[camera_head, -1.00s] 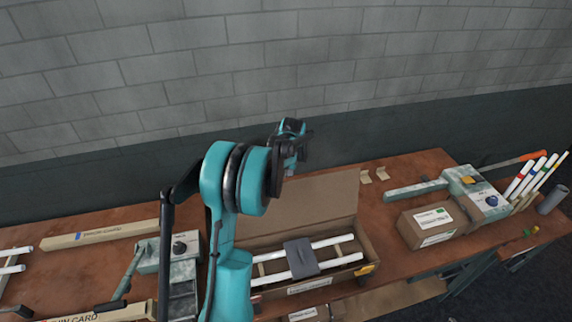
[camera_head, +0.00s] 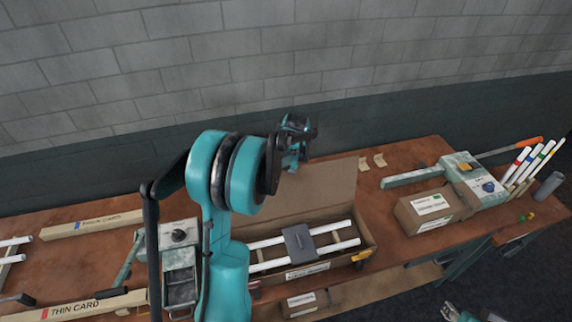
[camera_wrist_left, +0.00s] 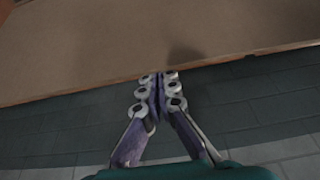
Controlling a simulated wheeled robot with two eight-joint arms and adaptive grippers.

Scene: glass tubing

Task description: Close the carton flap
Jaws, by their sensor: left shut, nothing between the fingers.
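The open carton (camera_head: 368,243) stands on the bench, with two white tubes (camera_head: 300,246) and a dark grey pad (camera_head: 299,243) inside. Its wide brown flap (camera_head: 325,190) stands raised along the far side, leaning back. My left gripper (camera_head: 294,160) is above and behind the flap's top edge, toward its left half. In the left wrist view the flap (camera_wrist_left: 150,35) fills the upper part, and my shut, empty left gripper (camera_wrist_left: 159,76) has its tips at the flap's edge. Whether they touch cannot be told. Part of my right gripper (camera_head: 455,313) shows at the bottom edge; its fingers are unclear.
A closed labelled box (camera_head: 430,211) and a teal-grey device (camera_head: 470,175) stand to the right. Another device (camera_head: 180,260) is left of the carton. Long card boxes (camera_head: 92,224) lie at the left. A block wall (camera_head: 400,60) rises behind the bench.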

